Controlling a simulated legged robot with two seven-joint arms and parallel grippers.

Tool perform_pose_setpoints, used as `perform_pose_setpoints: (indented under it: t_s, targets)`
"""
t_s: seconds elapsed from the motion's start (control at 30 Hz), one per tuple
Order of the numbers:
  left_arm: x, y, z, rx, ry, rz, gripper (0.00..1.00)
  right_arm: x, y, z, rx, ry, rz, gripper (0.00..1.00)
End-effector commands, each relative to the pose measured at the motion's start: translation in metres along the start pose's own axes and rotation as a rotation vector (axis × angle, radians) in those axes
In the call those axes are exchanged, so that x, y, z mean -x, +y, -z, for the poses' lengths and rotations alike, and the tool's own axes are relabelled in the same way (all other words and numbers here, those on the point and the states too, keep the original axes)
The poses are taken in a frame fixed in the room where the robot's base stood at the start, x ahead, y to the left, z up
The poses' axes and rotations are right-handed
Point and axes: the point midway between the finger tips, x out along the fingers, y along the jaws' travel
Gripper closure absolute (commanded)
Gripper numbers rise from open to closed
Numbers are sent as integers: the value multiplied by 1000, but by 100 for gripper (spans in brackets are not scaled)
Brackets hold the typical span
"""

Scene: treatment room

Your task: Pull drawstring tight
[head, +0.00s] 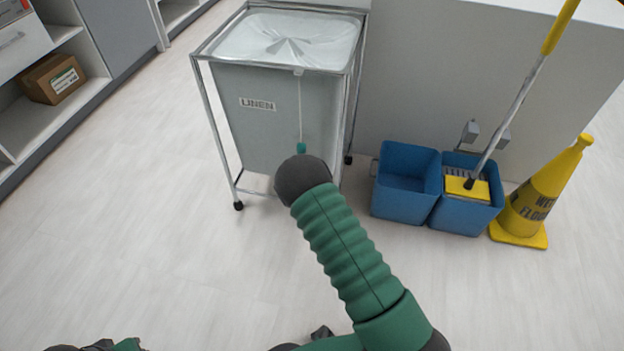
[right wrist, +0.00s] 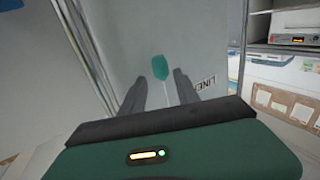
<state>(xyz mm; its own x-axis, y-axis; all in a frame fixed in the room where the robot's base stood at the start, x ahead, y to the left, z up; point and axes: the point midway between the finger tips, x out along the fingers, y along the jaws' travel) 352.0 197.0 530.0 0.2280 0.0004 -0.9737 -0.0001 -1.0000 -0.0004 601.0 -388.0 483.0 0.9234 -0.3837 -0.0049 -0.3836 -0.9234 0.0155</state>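A linen hamper with a grey bag (head: 255,130) in a metal frame stands ahead in the head view. Its white top (head: 290,40) is puckered toward the middle. A thin pale drawstring (head: 299,105) hangs down the front to a teal toggle (head: 301,148). My right arm reaches up to it, and its dark wrist hides the gripper there. In the right wrist view my right gripper (right wrist: 158,82) is open, with the teal toggle (right wrist: 160,67) between and slightly beyond its fingertips, not gripped. Only bits of my left arm show at the bottom left; its gripper is not visible.
Blue mop buckets (head: 405,185) with a yellow-handled mop and a yellow wet-floor cone (head: 540,195) stand right of the hamper. A light counter (head: 440,70) is behind them. Shelves with a cardboard box (head: 52,80) are at left. The floor between is clear.

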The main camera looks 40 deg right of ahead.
Motion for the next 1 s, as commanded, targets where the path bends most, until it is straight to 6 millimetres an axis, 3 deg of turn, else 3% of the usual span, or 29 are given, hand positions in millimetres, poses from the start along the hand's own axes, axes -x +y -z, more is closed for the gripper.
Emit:
perform_pose_setpoints:
  t_s: [0.03, 0.2, 0.37, 0.87, 1.0]
  targets:
    - [12, 0, 3, 0, 0, 0, 64, 15, 0, 4, 1, -8, 1, 62]
    - [26, 0, 6, 0, 0, 0, 64, 59, 0, 2, 1, -7, 1, 62]
    - [30, 0, 7, 0, 0, 0, 64, 82, 0, -1, 0, -4, 1, 62]
    - [30, 0, 7, 0, 0, 0, 64, 86, -1, -2, 0, -3, 0, 62]
    - [30, 0, 7, 0, 0, 0, 64, 76, -7, 2, -25, -84, -12, 62]
